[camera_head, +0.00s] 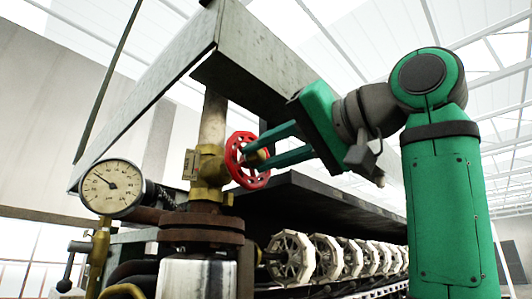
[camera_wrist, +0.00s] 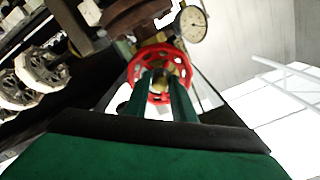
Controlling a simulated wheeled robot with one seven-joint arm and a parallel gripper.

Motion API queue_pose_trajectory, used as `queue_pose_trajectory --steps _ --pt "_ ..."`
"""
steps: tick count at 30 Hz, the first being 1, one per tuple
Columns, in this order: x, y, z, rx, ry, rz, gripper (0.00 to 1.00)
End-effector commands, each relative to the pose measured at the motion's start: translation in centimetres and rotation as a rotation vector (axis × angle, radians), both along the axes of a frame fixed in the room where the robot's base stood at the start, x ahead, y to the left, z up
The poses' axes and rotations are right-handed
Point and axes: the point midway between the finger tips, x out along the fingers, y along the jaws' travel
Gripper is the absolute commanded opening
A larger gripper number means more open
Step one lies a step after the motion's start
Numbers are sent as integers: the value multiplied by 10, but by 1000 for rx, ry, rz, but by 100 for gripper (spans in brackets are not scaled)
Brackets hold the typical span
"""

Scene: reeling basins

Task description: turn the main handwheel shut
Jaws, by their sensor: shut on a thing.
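The red handwheel (camera_head: 237,160) sits on the right side of a brass valve (camera_head: 209,178) on an upright pipe, in the middle of the head view. In the wrist view the handwheel (camera_wrist: 181,62) faces me, with spokes and openings around a brass hub. My green gripper (camera_head: 266,151) comes from the right and its two fingers reach the wheel's centre. In the wrist view my gripper (camera_wrist: 163,80) has its fingertips close together at the hub, shut on the handwheel. The fingertips' exact contact is partly hidden.
A round pressure gauge (camera_head: 112,188) stands left of the valve. A metal beam (camera_head: 255,60) runs above the valve and close over my gripper. A dark shelf (camera_head: 310,205) and a row of pale reels (camera_head: 290,257) lie below my arm.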

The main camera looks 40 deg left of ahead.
Motion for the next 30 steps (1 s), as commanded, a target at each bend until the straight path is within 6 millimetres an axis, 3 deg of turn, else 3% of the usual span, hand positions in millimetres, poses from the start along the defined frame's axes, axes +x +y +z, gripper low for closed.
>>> queue_pose_trajectory --steps 30 --pt "2 -1 0 95 1203 -4 0"
